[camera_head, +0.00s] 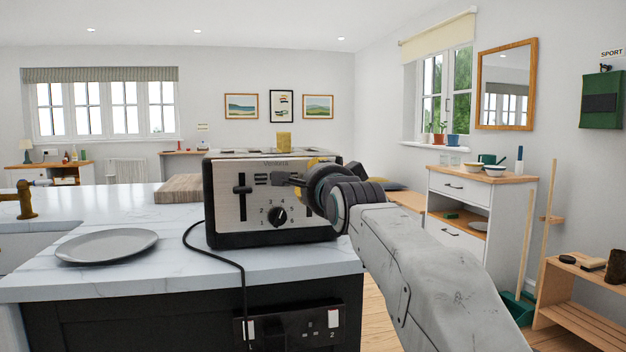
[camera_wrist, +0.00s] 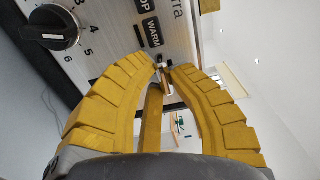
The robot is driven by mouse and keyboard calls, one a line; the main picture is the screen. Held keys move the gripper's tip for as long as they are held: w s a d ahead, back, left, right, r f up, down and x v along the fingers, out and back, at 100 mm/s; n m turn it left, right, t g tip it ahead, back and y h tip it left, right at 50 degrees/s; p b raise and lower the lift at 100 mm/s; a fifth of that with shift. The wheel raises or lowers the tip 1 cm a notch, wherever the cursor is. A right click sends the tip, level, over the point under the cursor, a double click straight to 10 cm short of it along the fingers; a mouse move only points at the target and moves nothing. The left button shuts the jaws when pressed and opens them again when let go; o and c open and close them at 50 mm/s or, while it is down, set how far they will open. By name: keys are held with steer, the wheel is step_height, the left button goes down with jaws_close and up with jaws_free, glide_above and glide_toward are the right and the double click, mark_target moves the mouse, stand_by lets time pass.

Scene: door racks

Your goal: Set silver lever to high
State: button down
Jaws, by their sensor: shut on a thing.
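A silver and black toaster (camera_head: 262,205) stands on the marble island, its front panel facing me. On its left side is a black lever (camera_head: 242,190) in an upright slot, with a dial (camera_head: 277,216) near the middle. My gripper (camera_head: 297,180) is at the right part of the panel and hides what is behind it. In the wrist view its yellow fingers (camera_wrist: 163,68) close at the tips on a small silver piece, which looks like the silver lever (camera_wrist: 167,82). The dial and a WARM button show beside them. How high the lever sits in its slot cannot be told.
A grey plate (camera_head: 106,245) and a wooden board (camera_head: 186,188) lie on the island (camera_head: 170,262) left of the toaster. A black cord (camera_head: 215,252) runs over the front edge to a socket (camera_head: 310,324). A white cabinet (camera_head: 465,205) stands to the right.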

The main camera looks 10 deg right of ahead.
steer(key=c, duration=1.1)
jaws_free()
steer(key=shift+r, duration=0.15)
steer(key=shift+s, duration=0.15)
steer(key=s, duration=1.2)
